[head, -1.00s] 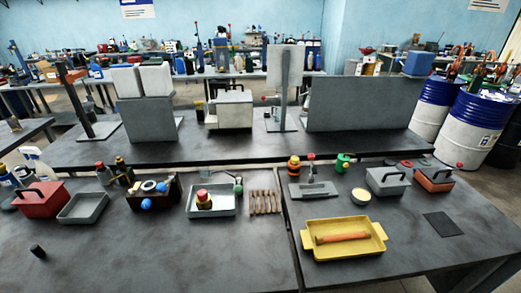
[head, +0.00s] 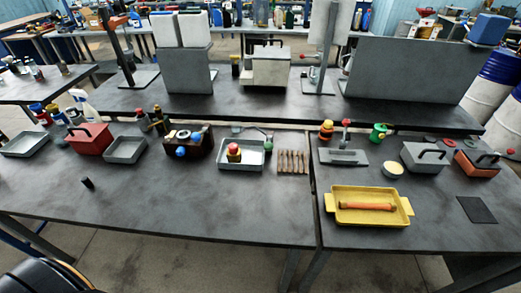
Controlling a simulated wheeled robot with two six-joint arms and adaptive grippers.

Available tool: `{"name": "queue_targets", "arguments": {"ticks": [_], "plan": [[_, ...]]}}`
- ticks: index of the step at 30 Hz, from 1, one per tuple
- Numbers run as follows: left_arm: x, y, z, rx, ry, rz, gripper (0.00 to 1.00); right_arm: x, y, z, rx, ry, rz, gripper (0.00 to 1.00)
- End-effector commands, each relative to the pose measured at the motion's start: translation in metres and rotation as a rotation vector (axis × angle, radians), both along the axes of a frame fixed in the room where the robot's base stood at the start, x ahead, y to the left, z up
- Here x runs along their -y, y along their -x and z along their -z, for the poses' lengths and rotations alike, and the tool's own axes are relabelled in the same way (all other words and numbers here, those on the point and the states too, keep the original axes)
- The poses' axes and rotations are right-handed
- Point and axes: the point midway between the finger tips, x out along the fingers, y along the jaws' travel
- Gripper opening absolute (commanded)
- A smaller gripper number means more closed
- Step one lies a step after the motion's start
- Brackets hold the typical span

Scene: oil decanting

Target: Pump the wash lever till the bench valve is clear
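A shallow grey tray (head: 224,164) stands on the front bench, left of the bench seam. A small valve-like piece (head: 234,153) with a red top and yellow body stands in it. A thin bar with a green knob (head: 268,144) is at the tray's back right; I take it for the wash lever, but cannot be sure. Another upright lever with a red knob (head: 346,122) stands on a grey plate (head: 343,157) right of the seam. Dirt on the valve is too small to tell. Neither of my grippers is in view.
A brown block with blue knobs (head: 188,146) is left of the tray; a ribbed brown piece (head: 292,162) is right. A yellow tray (head: 368,219) holds an orange cylinder (head: 366,206). A red toolbox (head: 89,140) stands left. The front-left bench top is mostly clear.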

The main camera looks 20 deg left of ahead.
Motion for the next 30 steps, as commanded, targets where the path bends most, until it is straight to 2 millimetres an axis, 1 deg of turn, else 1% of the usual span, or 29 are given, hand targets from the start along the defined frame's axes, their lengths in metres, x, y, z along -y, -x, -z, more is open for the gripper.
{"name": "queue_targets", "arguments": {"ticks": [2, 15, 17, 30], "plan": [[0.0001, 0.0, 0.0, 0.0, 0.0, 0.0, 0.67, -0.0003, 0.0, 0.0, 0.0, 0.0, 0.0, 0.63], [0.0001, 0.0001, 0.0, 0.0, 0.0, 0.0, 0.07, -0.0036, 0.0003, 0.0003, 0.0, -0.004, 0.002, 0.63], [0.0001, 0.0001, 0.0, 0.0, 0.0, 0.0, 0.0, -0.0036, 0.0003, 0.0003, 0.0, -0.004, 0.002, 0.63], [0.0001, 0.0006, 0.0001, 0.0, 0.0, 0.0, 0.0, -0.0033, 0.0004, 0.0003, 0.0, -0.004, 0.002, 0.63]]}}
